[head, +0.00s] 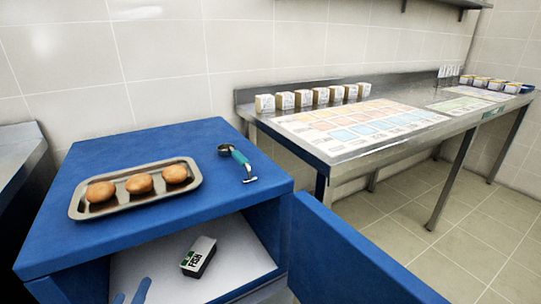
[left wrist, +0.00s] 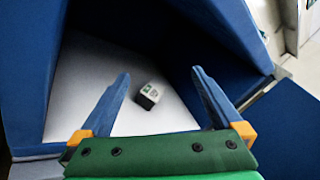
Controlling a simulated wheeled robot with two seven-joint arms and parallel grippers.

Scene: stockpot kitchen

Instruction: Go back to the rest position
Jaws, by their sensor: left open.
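My left gripper (head: 131,291) shows at the bottom edge of the head view, at the opening of the blue cabinet. Only its blue fingertips are in that view. In the left wrist view the two fingers (left wrist: 161,78) are spread wide with nothing between them. A small dark box with a white and green label (head: 198,257) sits on the white cabinet floor, beyond the fingertips and apart from them. It also shows in the left wrist view (left wrist: 149,96). My right gripper is in neither view.
The blue cabinet top (head: 110,235) bears a metal tray (head: 111,205) with three brown buns and a teal-handled scoop (head: 241,164). The open blue door (head: 345,255) juts out at the right. A steel table (head: 350,155) with several small boxes stands behind, floor clear beneath.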

